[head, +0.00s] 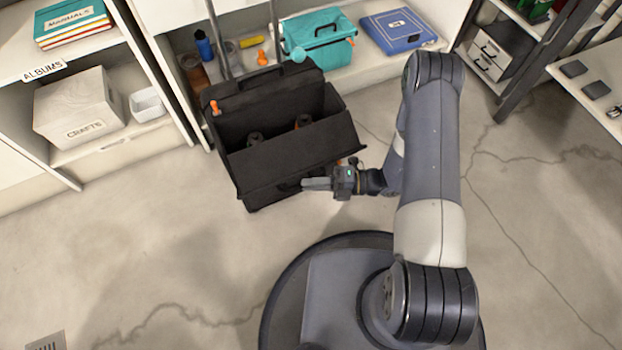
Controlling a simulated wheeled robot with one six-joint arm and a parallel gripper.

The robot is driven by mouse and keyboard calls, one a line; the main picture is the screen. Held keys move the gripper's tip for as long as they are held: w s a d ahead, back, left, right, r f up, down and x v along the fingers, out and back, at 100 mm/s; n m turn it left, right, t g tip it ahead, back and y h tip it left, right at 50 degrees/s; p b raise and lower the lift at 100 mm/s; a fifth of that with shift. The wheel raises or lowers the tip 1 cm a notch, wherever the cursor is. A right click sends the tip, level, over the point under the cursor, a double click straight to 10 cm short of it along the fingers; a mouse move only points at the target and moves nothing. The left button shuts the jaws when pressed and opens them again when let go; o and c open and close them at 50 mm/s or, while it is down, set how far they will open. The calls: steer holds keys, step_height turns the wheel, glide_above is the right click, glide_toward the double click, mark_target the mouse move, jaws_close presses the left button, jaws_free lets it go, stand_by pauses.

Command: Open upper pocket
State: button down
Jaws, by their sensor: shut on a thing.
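A black tool bag (262,92) with two upright bars behind it stands on the floor in front of the shelving. Its upper pocket front (292,150) is tilted outward, leaving a gap at the top through which dark tools with orange parts show inside. My gripper (312,184) is at the lower right of the bag's front, with its grey fingers pointing left. It is shut on the pocket front near its lower edge; the exact grip point is too small and dark to make out.
Behind the bag, a shelf holds a teal case (318,36), a blue box (397,31) and small bottles. A crafts box (78,106) and a white bin (147,104) sit on the left shelf. A rack (540,50) stands at right. The floor (150,250) in front is clear.

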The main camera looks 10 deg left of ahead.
stand_by(0.4)
steer(key=c, duration=1.5)
jaws_free()
steer(key=w+d+p, duration=0.1)
steer(key=d+p, duration=0.1)
steer(key=d, duration=0.8)
steer(key=shift+w+d, duration=0.35)
steer(key=shift+f, duration=0.1)
steer(key=s+a+b, duration=0.1)
steer(key=a+b, duration=0.1)
steer(key=a, duration=0.8)
steer(key=shift+s+a, duration=0.35)
